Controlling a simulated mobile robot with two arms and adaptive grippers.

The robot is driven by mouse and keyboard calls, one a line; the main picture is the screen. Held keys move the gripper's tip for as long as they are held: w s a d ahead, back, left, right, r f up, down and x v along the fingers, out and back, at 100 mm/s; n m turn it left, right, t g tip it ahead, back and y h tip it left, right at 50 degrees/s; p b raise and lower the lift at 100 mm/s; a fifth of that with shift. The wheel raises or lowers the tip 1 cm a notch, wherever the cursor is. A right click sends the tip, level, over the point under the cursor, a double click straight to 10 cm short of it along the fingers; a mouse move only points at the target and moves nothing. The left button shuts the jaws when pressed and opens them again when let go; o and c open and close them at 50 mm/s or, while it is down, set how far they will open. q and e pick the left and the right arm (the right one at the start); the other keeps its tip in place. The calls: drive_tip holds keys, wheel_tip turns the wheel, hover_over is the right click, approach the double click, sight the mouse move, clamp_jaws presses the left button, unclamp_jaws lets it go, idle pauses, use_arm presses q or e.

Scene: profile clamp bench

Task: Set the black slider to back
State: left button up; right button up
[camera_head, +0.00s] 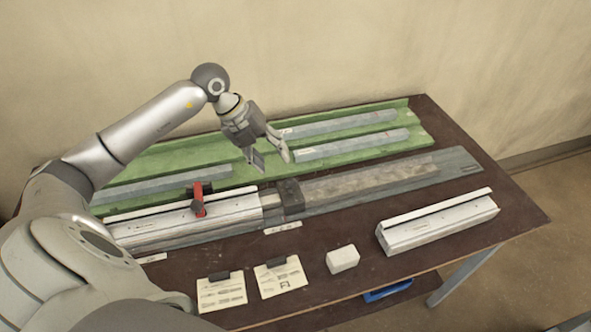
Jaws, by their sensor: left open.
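The black slider (291,198) is a dark block sitting across the long grey rail (385,188), near the rail's middle, at the right end of the pale profile section. My left gripper (273,161) is open and empty. In the picture its two fingertips point down, above and slightly left of the slider, over the near edge of the green tray. It appears apart from the slider. My right gripper is not in view.
A red clamp lever (198,199) stands up left of the slider. The green tray (417,132) behind holds several grey bars. In front lie two cards with black clips (220,291), a white block (342,259) and a white profile (437,222). A blue object (388,291) shows below the table edge.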

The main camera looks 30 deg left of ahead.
sight(287, 180)
use_arm(q)
drive_tip(key=p+x, duration=0.1)
drive_tip(key=x, duration=0.1)
drive_tip(key=s+x, duration=0.1)
drive_tip(key=x, duration=0.2)
drive_tip(key=shift+d+f+p, duration=0.15)
drive_tip(key=shift+d+p, duration=0.1)
drive_tip(key=shift+p, duration=0.15)
drive_tip(key=x, duration=0.3)
drive_tip(key=shift+w+a+p, duration=0.1)
drive_tip(key=shift+w+p, duration=0.05)
drive_tip(key=shift+p, duration=0.15)
drive_tip(key=shift+w+f, duration=0.1)
drive_tip(key=shift+f, duration=0.4)
drive_tip(key=shift+d, duration=0.2)
drive_tip(key=shift+f, duration=0.1)
drive_tip(key=shift+c, duration=1.7)
clamp_jaws()
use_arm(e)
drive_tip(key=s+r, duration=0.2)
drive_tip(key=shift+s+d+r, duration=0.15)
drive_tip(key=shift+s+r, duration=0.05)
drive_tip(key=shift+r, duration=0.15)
